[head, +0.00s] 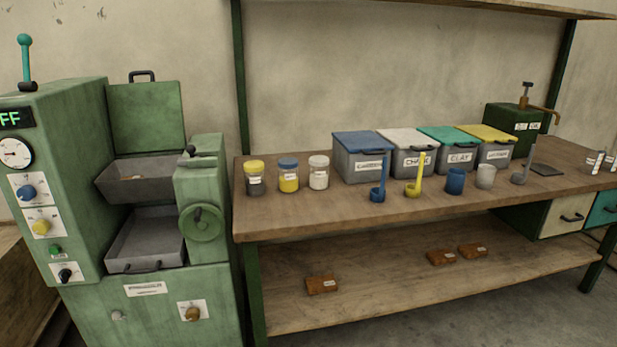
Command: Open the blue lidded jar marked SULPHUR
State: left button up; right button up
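The blue-lidded jar (288,176) stands upright on the wooden bench near its left end, with its lid on. It is clear, holds yellow contents and has a small label too small to read. A yellow-lidded jar (254,179) with dark contents stands to its left. A white-lidded jar (318,173) with pale contents stands to its right. The three jars stand apart from each other. Neither of my grippers shows in the head view.
Lidded bins (361,163) line the bench's back, right of the jars. Scoops (379,192) and cups (455,181) stand before them. A green machine (150,280) stands left of the bench (330,216). A lower shelf (390,285) holds brown blocks. The bench front before the jars is clear.

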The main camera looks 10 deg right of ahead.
aim_at(288, 179)
jog(key=z, duration=0.45)
jog(key=i, duration=1.8)
jog(key=u, duration=0.6)
